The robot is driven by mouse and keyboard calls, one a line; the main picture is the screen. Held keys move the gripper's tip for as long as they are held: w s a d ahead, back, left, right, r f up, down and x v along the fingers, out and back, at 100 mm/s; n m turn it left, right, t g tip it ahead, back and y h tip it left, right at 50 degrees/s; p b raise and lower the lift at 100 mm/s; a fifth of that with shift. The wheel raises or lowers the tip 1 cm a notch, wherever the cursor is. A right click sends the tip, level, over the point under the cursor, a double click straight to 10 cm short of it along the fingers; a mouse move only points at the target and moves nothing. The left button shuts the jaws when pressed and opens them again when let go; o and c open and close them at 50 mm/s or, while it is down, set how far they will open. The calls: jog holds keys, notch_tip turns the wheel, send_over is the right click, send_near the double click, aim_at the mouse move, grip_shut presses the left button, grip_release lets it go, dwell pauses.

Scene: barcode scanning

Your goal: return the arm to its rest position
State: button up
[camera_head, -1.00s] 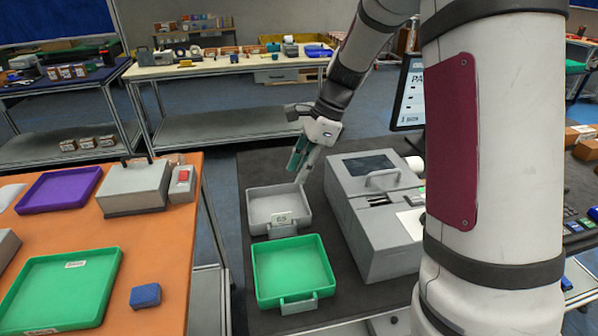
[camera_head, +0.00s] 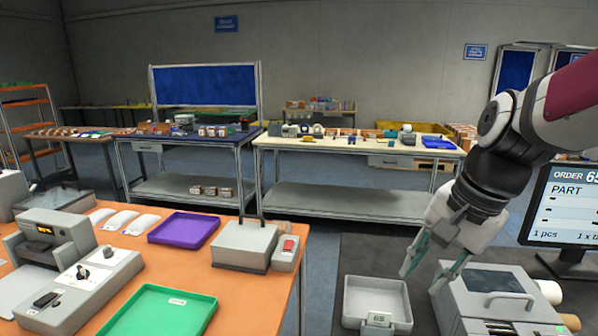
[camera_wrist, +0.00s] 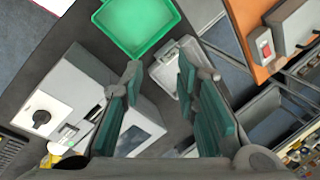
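My gripper (camera_head: 421,279) hangs at the right of the head view, above the gap between the grey tray and the grey printer-like machine. Its two teal-padded fingers point down and stand apart with nothing between them. The wrist view also shows the open fingers (camera_wrist: 160,82). Below them in that view are the green tray (camera_wrist: 140,20), the grey tray (camera_wrist: 172,60) and the grey machine (camera_wrist: 75,95). My arm comes in from the right edge of the head view.
The grey tray marked 65 (camera_head: 346,300) and the grey machine (camera_head: 472,312) stand close below my gripper. A monitor (camera_head: 567,215) stands right of it. An orange table (camera_head: 240,290) with a purple tray (camera_head: 183,230) and another green tray (camera_head: 160,312) lies left.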

jog(key=s+r+n+t+h, duration=0.2)
jog(key=s+n, duration=0.8)
jog(key=s, duration=0.3)
jog(key=shift+a+t, duration=0.2)
jog(key=shift+t, duration=0.2)
jog(key=shift+s, duration=0.15)
